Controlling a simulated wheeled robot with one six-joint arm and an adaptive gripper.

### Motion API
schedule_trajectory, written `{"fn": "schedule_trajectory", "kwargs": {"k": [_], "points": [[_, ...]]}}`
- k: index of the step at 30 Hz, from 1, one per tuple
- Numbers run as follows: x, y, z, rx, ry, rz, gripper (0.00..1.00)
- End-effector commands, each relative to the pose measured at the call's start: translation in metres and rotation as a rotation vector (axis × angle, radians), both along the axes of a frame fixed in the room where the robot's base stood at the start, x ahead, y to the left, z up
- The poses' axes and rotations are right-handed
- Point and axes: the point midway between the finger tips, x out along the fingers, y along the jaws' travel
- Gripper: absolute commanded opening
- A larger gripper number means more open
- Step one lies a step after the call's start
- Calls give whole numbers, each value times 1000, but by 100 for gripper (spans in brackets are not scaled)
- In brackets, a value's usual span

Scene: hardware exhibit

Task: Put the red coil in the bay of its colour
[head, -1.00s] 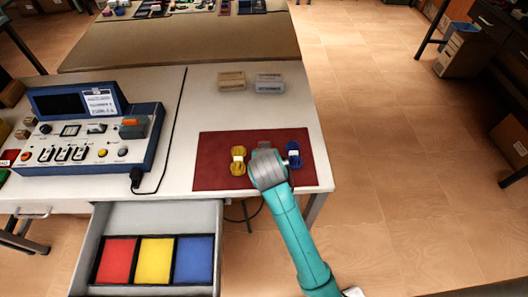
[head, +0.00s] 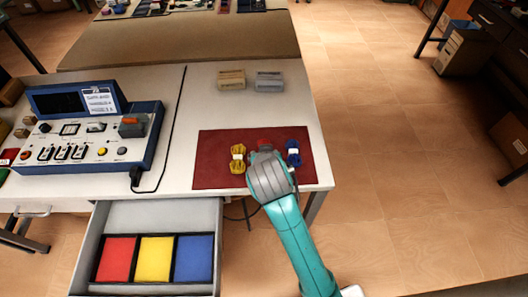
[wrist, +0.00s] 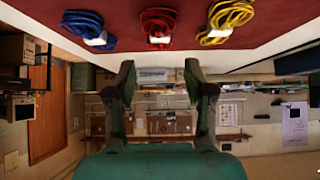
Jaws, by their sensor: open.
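The red coil (head: 264,146) lies on the dark red mat (head: 212,179) between the yellow coil (head: 238,158) and the blue coil (head: 293,153). In the head view my wrist hides most of it. The wrist view shows the red coil (wrist: 158,26) with its white band, at the top middle. My gripper (wrist: 161,78) is open and empty, its two fingers apart, pointing towards the coils without touching them. The open drawer (head: 160,215) holds a red bay (head: 116,259), a yellow bay (head: 155,259) and a blue bay (head: 194,259), all empty.
A blue-edged control panel (head: 90,140) stands on the table left of the mat, with a black cable. Two small blocks, one tan (head: 231,79) and one grey (head: 270,82), sit behind the mat. The tabletop between them and the mat is clear.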

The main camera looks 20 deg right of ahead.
Motion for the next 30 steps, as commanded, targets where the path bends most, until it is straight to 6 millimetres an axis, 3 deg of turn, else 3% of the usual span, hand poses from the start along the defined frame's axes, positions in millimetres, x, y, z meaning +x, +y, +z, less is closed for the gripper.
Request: {"fn": "schedule_trajectory", "kwargs": {"k": [7, 19, 25, 30], "points": [[-22, 8, 24, -1, -2, 1, 53], [-28, 8, 27, -1, 0, 1, 53], [-43, 2, 2, -23, -19, 48, 53], [-73, -6, -32, -52, -66, 132, 53]]}}
